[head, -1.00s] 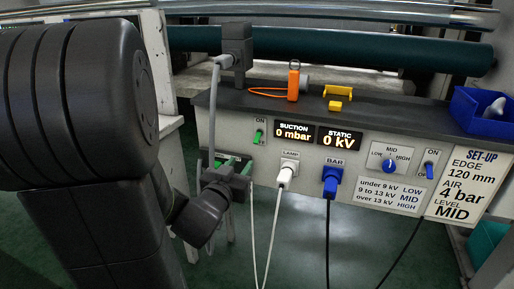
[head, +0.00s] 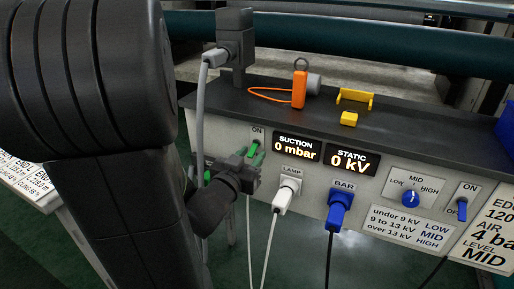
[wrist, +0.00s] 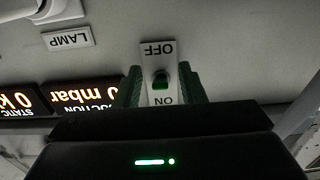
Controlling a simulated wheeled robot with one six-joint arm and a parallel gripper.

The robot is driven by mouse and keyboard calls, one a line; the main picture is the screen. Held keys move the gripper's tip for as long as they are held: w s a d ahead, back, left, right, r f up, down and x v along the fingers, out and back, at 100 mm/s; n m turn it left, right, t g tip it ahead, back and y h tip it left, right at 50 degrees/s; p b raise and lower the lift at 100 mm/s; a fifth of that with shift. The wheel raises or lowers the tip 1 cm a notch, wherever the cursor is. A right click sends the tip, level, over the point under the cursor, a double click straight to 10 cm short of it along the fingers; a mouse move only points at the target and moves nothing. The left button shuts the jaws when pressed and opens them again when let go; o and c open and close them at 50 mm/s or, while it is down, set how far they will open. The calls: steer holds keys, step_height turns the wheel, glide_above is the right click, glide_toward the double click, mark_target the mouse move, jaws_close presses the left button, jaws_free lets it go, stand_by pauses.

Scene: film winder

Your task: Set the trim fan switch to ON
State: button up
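I cannot tell clearly which way the lever is tipped. My gripper (head: 248,159) is at this switch. In the wrist view my gripper (wrist: 159,86) is open, one green finger on each side of the plate. I see no clear contact with the lever.
Displays read suction 0 mbar (head: 296,149) and static 0 kV (head: 350,161). A white lamp plug (head: 285,196) and a blue bar plug (head: 339,209) stick out nearby. A blue knob (head: 410,199) and a blue switch (head: 462,210) are farther right.

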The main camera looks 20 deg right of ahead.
mark_target(253, 149)
jaws_close()
steer(key=shift+r, duration=0.1)
steer(key=shift+r+p, duration=0.15)
steer(key=shift+p, duration=0.4)
steer(key=r+g+y+p, duration=0.1)
steer(key=p, duration=0.4)
steer(key=shift+s+a+r, duration=0.1)
steer(key=g+y+p, duration=0.1)
steer(key=p, duration=0.2)
steer(key=g+y+p, duration=0.1)
steer(key=p, duration=0.2)
steer(key=shift+r+p, duration=0.4)
steer(key=g+y+p, duration=0.1)
steer(key=p, duration=0.5)
steer(key=r+g+y+p, duration=0.1)
steer(key=y+p, duration=0.1)
steer(key=p, duration=0.4)
steer(key=shift+g, duration=0.3)
steer(key=y+p, duration=0.1)
steer(key=p, duration=0.2)
steer(key=shift+r+g, duration=0.1)
steer(key=shift+g, duration=0.2)
steer(key=shift+g+y+p, duration=0.3)
steer(key=shift+p, duration=0.8)
